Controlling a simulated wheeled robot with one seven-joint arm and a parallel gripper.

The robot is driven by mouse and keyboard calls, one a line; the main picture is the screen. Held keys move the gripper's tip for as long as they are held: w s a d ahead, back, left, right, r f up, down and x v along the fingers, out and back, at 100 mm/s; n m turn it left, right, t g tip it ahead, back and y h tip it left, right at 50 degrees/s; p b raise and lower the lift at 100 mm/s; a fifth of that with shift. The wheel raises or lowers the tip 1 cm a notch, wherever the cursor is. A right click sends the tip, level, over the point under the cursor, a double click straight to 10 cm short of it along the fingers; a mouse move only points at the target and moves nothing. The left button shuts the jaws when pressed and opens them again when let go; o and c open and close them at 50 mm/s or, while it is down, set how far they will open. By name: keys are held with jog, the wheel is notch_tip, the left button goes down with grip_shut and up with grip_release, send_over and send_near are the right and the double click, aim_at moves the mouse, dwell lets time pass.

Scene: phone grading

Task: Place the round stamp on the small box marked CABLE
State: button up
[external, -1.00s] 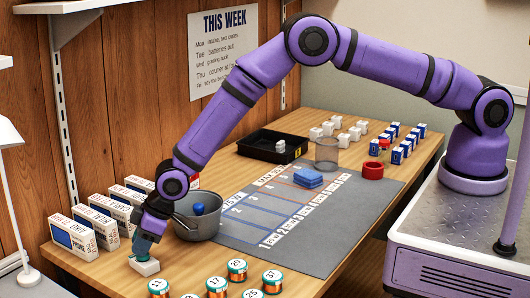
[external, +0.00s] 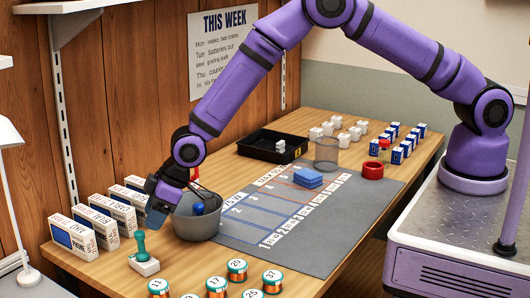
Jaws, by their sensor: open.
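The round stamp (external: 141,244), teal with a knobbed handle, stands upright on a small white box (external: 145,265) near the front left of the table. The box's marking is too small to read here. My gripper (external: 153,224) is open and empty, above and a little to the right of the stamp's handle, apart from it. It hangs just left of the grey pot.
A row of upright phone boxes (external: 73,237) stands to the left. The grey pot (external: 200,226) holds a blue ball.

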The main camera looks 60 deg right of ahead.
jog(key=v, duration=0.4)
jog(key=s+d+r+m+t+h, duration=0.1)
jog(key=s+d+r+m, duration=0.15)
jog(key=d+r, duration=1.2)
jog(key=s+d+r+m+h, duration=0.1)
jog(key=s+d+r, duration=0.2)
jog(key=d+r, duration=1.1)
jog(key=s+d+r+m+h, duration=0.1)
jog(key=s+d+r, duration=0.3)
jog(key=s+d, duration=0.35)
jog(key=s+d+r+m, duration=0.2)
jog(key=s+d+r, duration=0.35)
jog(key=s, duration=0.25)
jog(key=s+d+f+m, duration=0.1)
jog(key=s+d, duration=0.3)
jog(key=s, duration=0.4)
jog(key=s+d+f+m+h, duration=0.1)
jog(key=s+d, duration=0.3)
jog(key=s, duration=0.5)
jog(key=shift+f, duration=0.25)
